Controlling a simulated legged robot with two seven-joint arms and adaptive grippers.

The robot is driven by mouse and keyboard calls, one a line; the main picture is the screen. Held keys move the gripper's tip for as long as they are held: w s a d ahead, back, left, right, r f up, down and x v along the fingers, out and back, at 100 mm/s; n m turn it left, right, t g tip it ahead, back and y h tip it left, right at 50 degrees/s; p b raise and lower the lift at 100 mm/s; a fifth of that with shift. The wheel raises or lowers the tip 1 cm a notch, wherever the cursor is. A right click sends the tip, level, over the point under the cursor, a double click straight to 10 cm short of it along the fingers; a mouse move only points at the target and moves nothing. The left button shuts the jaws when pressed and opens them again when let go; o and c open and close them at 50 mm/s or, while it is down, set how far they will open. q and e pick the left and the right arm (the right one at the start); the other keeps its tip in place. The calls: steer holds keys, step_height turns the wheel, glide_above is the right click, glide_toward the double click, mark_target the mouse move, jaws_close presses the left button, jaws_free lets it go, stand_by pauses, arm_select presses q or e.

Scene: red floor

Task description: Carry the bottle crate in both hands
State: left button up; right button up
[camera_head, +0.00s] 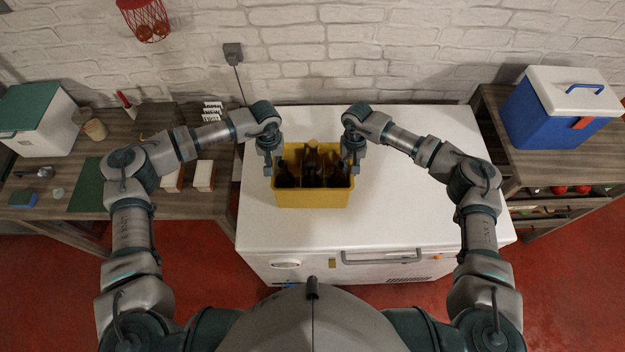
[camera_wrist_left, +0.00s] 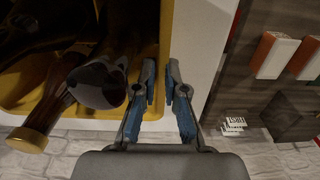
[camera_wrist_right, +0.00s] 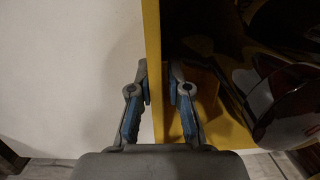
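The white freezer (camera_head: 420,210) has free top around the crate, mostly to the right. A wooden bench on the left holds a green-lidded box (camera_head: 40,120) and small items. A blue cooler (camera_head: 555,115) stands on the right shelf. A brick wall is behind.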

arm_select(q)
jaws_close()
arm_select(e)
jaws_close()
arm_select(q)
steer(key=shift+r, duration=0.15)
arm_select(e)
steer(key=shift+r, duration=0.15)
